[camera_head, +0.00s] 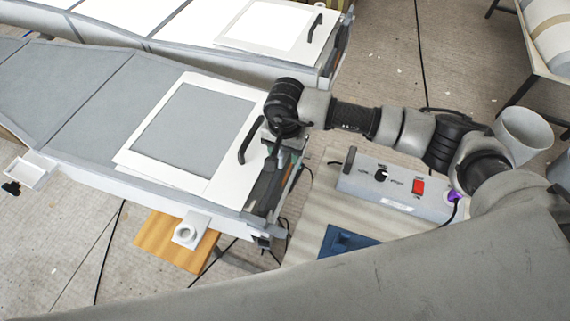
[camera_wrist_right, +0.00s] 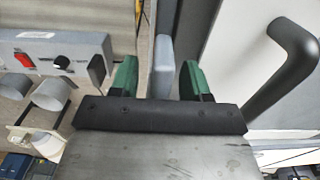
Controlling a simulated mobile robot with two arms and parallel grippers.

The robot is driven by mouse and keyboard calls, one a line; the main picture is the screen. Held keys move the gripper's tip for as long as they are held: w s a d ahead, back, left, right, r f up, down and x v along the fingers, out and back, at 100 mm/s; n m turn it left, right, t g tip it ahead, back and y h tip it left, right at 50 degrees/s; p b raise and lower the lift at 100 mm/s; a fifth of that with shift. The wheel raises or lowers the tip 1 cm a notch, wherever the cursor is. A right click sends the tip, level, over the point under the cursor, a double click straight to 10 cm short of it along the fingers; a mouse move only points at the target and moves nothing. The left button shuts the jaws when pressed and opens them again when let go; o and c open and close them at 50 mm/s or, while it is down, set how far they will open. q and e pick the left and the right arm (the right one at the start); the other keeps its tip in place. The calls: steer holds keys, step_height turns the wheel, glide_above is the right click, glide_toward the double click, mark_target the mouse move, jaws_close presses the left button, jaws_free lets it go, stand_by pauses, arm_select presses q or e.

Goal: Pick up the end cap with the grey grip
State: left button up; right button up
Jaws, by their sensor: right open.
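My right gripper (camera_head: 290,158) is at the near right end of the closer mould, beside its end face. In the right wrist view its two green fingertips (camera_wrist_right: 156,82) are apart. A blue-grey upright piece with a rounded edge (camera_wrist_right: 160,66), which looks like the grey grip, stands between them. I see a gap on the right side; contact on the left is unclear. The cap behind this piece is mostly hidden by my gripper in the head view. My left gripper is not in view.
A white frame (camera_head: 128,154) with a black handle (camera_head: 250,140) lies on the mould, close beside my gripper; the handle shows in the wrist view (camera_wrist_right: 284,80). A control box (camera_head: 398,190) with a red switch stands right. A wooden board (camera_head: 168,240) is below the mould.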

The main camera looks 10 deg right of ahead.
steer(key=shift+f, duration=0.1)
steer(key=c, duration=0.9)
jaws_close()
steer(key=shift+w, duration=0.1)
